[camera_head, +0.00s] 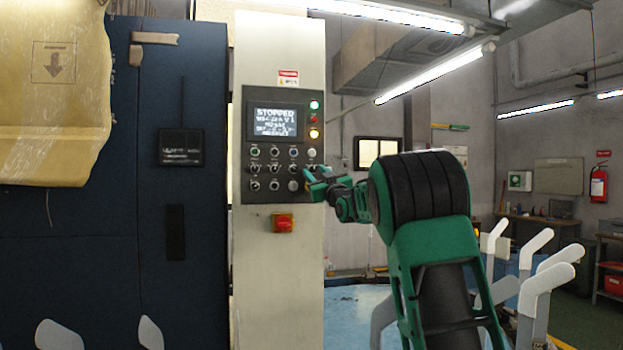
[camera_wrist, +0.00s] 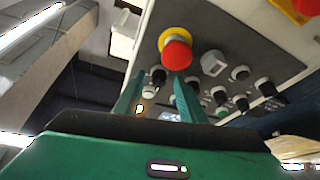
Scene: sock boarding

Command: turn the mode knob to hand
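The control panel (camera_head: 250,195) is a dark plate on a pale column, with a lit screen (camera_head: 275,122) whose top line reads STOPPED. Rows of small knobs and buttons sit below the screen; their labels are too small to read, so I cannot tell which is the mode knob. My gripper (camera_head: 312,180) is at the panel's lower right and covers part of it. In the wrist view its two green fingers (camera_wrist: 159,88) are apart, with a black knob (camera_wrist: 158,74) showing between their tips. Whether they touch it is unclear.
A red mushroom button with a yellow collar (camera_wrist: 176,52) stands out close to the fingertips. A red switch (camera_head: 283,222) sits below the panel. A dark blue cabinet (camera_head: 190,240) fills the left. Pale upright forms (camera_head: 545,280) stand at the right.

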